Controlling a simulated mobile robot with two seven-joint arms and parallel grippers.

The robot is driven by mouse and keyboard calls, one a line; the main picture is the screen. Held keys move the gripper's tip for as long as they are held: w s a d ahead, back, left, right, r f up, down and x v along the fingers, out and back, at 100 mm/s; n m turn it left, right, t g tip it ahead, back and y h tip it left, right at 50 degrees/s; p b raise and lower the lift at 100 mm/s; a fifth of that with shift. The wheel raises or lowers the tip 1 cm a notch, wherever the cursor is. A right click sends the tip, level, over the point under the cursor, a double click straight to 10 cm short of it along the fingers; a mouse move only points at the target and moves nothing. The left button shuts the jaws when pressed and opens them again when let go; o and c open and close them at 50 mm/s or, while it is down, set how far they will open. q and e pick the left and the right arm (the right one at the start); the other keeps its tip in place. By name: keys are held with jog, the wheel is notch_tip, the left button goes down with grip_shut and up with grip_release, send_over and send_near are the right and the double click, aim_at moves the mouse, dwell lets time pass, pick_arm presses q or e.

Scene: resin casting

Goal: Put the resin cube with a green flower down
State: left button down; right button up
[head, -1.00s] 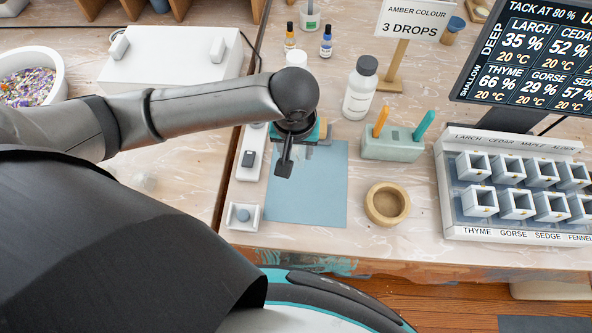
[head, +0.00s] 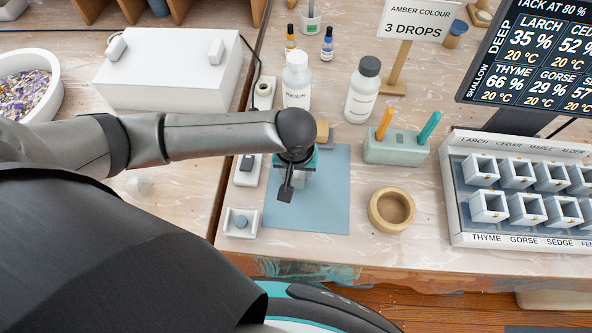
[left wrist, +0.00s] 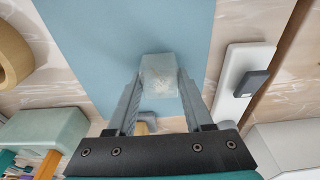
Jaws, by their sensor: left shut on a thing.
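My left gripper (head: 286,188) is over the left part of the blue mat (head: 325,205). In the left wrist view its two fingers are shut on a pale, cloudy resin cube (left wrist: 158,76), held at the fingertips with the blue mat (left wrist: 90,45) behind it. A faint speckled brownish patch shows in the cube; I cannot make out a green flower. I cannot tell whether the cube touches the mat. In the head view the cube is hidden by the gripper. My right gripper is not in view.
A round wooden ring-shaped bowl (head: 391,209) stands right of the mat. A green holder (head: 395,151) with orange and teal tools is behind it. A white mould rack (head: 480,238) is at the right. White bottles (head: 362,92) stand behind the mat. Small white devices (head: 241,222) line its left side.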

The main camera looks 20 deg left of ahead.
pick_arm(q)
jog(key=shift+c, duration=1.5)
grip_release()
